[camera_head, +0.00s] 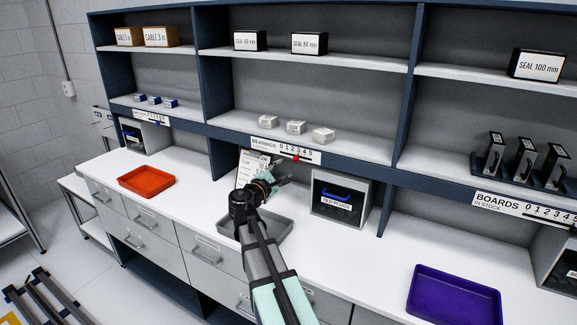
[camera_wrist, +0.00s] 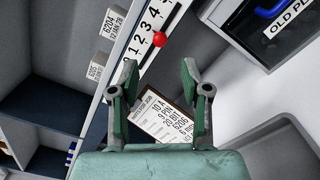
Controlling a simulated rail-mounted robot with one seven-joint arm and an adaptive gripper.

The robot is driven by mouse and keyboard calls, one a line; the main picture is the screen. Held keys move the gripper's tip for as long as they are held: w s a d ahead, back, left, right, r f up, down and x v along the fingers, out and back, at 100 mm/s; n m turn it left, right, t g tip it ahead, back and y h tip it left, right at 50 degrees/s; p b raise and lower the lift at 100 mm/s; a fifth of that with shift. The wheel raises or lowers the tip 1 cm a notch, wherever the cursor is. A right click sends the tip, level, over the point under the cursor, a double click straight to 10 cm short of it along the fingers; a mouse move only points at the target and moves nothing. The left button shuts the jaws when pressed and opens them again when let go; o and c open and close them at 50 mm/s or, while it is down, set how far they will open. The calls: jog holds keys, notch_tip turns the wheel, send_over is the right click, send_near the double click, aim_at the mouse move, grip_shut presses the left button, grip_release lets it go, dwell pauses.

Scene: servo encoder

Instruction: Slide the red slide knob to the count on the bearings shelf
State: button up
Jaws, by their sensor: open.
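The red slide knob (camera_head: 296,158) sits on the bearings count strip (camera_head: 270,145), under the bearings shelf (camera_head: 245,123). It also shows as a red ball in the wrist view (camera_wrist: 159,40), near the 2 and 3; its exact mark cannot be told. Three small white boxes stand on the shelf: left (camera_head: 268,121), middle (camera_head: 296,127) and right (camera_head: 323,134). Labels on two read 6204 (camera_wrist: 113,24) and 6205 (camera_wrist: 96,70). My gripper (camera_head: 284,172) is open and empty, just below the strip. In the wrist view, the knob lies beyond the gap between its fingertips (camera_wrist: 159,76), apart from them.
A parts card (camera_wrist: 168,115) stands behind the fingers, listing 6206 among several lines. An old plugs bin (camera_head: 358,212) stands right of my gripper. A grey tray (camera_head: 285,228) lies below my wrist. Another count strip, for boards (camera_head: 500,201), is far right.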

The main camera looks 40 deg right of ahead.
jog(key=shift+v, duration=1.45)
